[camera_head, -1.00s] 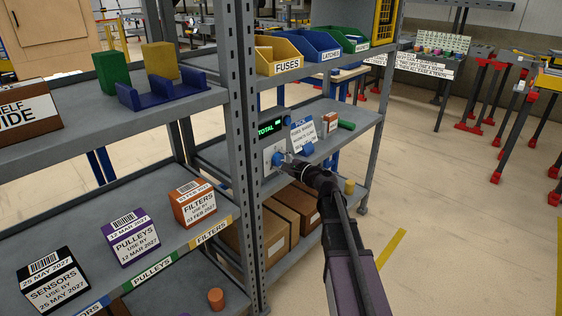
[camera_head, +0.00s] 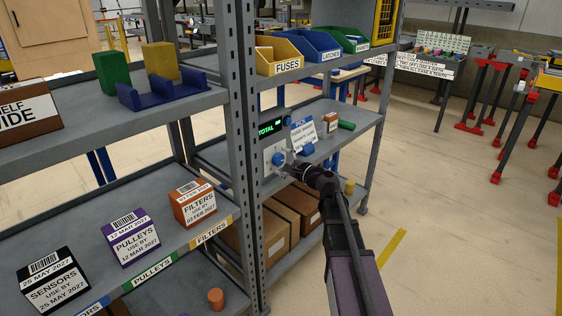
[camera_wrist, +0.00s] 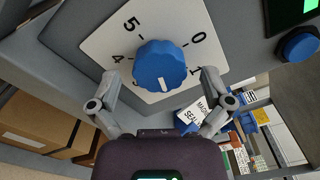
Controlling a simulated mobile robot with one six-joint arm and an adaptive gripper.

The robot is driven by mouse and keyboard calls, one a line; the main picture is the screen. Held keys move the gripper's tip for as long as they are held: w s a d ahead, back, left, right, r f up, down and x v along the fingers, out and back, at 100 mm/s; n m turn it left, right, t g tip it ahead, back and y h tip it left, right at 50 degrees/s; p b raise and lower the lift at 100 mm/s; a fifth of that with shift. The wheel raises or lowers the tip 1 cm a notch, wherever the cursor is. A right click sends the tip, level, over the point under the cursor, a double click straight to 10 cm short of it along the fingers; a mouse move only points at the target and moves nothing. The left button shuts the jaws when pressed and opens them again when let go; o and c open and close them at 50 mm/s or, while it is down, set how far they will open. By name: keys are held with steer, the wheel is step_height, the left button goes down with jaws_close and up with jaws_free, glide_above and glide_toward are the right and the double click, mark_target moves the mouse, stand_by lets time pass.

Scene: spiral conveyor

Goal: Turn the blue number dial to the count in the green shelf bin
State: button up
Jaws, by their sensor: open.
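The blue number dial (camera_wrist: 160,66) sits on a white plate (camera_wrist: 98,45) marked 5, 4, 0 and 1; other marks are hidden or unclear. Its white pointer line faces the lower edge of the wrist picture. The dial also shows in the head view (camera_head: 277,159). My gripper (camera_wrist: 160,77) is open, with one finger on each side of the dial; both appear apart from it. In the head view, my gripper (camera_head: 290,167) is just right of the dial. The green shelf bin (camera_head: 347,39) is on the upper shelf; its contents are too small to count.
A green-lit display (camera_head: 268,129) reading TOTAL is above the dial, with a blue button (camera_wrist: 299,45) near it. A white sign (camera_head: 303,135) and a green cylinder (camera_head: 347,125) are on the shelf. Yellow (camera_head: 279,55) and blue (camera_head: 315,46) bins adjoin the green one. Cartons (camera_head: 279,232) lie below.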

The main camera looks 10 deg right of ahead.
steer(key=v, duration=1.1)
steer(key=shift+s, duration=0.1)
steer(key=s+a+f+n+g+h, duration=0.2)
steer(key=s+a+f+n+g, duration=0.55)
steer(key=a+f+n, duration=0.2)
steer(key=s+d+f+n+g+h, duration=0.2)
steer(key=s+f+n+g+h, duration=0.6)
steer(key=s, duration=0.3)
step_height(320, 180, up, 27)
steer(key=p, duration=2.7)
steer(key=shift+s+d+f+t+h+p, duration=0.15)
steer(key=shift+s+f+t+h+p, duration=0.15)
steer(key=shift+t, duration=0.15)
steer(key=shift+m, duration=0.25)
